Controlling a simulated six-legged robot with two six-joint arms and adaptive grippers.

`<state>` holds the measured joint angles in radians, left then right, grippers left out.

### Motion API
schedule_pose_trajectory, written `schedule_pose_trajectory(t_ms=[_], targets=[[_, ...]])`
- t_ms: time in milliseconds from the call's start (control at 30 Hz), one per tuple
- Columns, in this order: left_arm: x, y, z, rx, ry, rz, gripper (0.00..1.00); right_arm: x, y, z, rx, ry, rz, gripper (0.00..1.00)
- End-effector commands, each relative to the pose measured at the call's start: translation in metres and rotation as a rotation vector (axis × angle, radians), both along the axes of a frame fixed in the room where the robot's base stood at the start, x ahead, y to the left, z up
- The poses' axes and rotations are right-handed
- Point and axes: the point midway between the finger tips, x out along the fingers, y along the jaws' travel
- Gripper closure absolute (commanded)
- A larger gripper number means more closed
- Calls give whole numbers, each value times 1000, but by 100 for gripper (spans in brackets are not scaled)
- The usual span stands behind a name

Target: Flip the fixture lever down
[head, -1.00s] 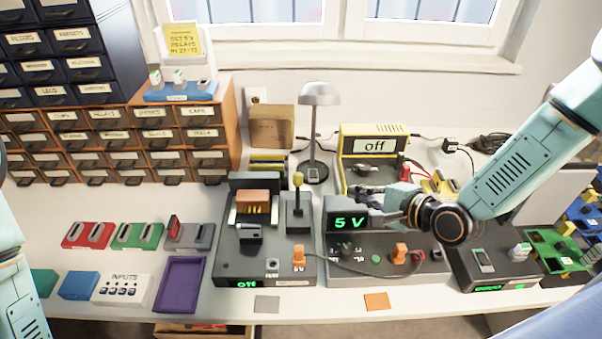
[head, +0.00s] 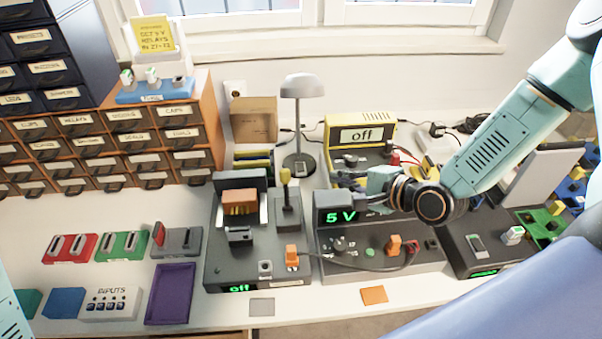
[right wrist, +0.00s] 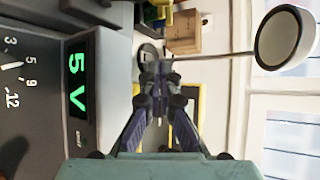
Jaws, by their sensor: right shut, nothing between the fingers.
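The test fixture (head: 222,258) is a dark box with a green "off" display, holding an orange-brown relay (head: 239,197) in its socket. Its lever (head: 285,177), with a yellow knob, stands upright on the fixture's right side in the head view. My right gripper (head: 345,188) is shut and empty, right of the lever and apart from it, by the top of the "5 V" supply. In the right wrist view its fingers (right wrist: 157,75) are together in front of the lamp base. I cannot make out the lever surely there. My left gripper is out of view.
The "5 V" supply (head: 335,262) stands right of the fixture, joined to it by a cable with orange plugs. A purple tray (head: 170,294) lies at the left front.

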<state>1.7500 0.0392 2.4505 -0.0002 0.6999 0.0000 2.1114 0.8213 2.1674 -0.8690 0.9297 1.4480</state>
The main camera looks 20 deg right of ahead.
Motion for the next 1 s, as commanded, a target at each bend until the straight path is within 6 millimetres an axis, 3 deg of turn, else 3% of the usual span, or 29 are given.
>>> schedule_pose_trajectory(t_ms=[267, 900, 1000], targets=[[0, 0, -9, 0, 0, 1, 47, 17, 8, -10, -7, 2, 5, 100], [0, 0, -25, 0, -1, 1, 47, 87, 38, -42, -4, -1, 6, 100], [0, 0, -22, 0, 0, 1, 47, 81, 48, -35, 1, 2, 4, 100]])
